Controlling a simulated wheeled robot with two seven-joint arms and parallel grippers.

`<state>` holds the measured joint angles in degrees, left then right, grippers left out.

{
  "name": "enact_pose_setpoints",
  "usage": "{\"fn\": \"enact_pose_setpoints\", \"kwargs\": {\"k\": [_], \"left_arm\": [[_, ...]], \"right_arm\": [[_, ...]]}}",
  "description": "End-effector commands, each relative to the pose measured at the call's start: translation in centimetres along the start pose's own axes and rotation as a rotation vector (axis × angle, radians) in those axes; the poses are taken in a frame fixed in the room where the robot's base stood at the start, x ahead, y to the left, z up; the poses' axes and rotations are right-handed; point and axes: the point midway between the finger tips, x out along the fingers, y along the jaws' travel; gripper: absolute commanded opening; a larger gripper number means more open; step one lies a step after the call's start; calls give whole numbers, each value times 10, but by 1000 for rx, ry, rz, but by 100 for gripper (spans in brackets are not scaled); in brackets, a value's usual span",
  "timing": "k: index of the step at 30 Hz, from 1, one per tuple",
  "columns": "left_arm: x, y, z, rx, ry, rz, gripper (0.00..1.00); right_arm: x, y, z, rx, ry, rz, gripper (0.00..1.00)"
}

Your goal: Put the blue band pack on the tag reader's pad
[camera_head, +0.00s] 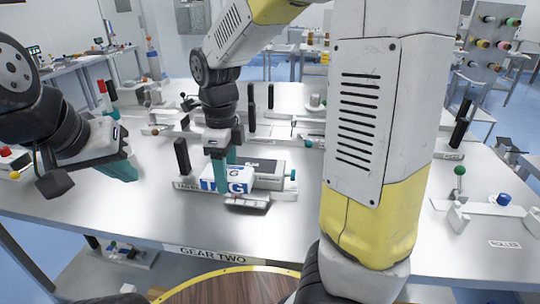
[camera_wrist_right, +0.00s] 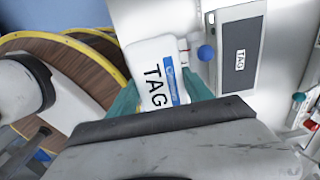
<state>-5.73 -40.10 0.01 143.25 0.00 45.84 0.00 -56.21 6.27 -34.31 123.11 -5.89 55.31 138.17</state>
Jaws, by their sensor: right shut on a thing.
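The blue band pack (camera_head: 213,184) is a white block with a blue band and dark "TAG" lettering. In the right wrist view the pack (camera_wrist_right: 152,68) sits between the teal fingers. My right gripper (camera_head: 230,172) is shut on it, low over the front middle of the table. A grey unit with a dark top panel (camera_head: 268,167) stands just beside and behind it, apparently the tag reader; its "TAG" label shows in the wrist view (camera_wrist_right: 240,60). I cannot tell whether the pack touches a pad. My left gripper (camera_head: 122,170) is off to the left, away from the pack; its jaw opening is unclear.
The metal table (camera_head: 150,215) has clear room at the front left. A dark upright post (camera_head: 182,156) stands left of the pack. A fixture with a green knob and blue cap (camera_head: 485,210) is at the right. Other fixtures line the back.

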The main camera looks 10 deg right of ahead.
Motion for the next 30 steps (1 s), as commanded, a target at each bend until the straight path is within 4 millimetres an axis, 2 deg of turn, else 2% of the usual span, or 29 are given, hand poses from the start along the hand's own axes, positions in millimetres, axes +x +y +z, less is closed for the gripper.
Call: {"fn": "enact_pose_setpoints", "kwargs": {"k": [5,15,18,21,28,30], "left_arm": [[0,0,0,0,0,0,0],[0,0,0,0,0,0,0],[0,0,0,0,0,0,0],[0,0,0,0,0,0,0],[0,0,0,0,0,0,0],[0,0,0,0,0,0,0]], "right_arm": [[0,-19,-1,-2,3,-2,10],[9,-109,-12,1,5,-2,10],[11,-130,-13,-1,3,-2,10],[12,-143,-14,-3,3,-1,10],[13,-160,-16,-4,1,-2,10],[23,-159,-16,-7,3,2,10]]}}
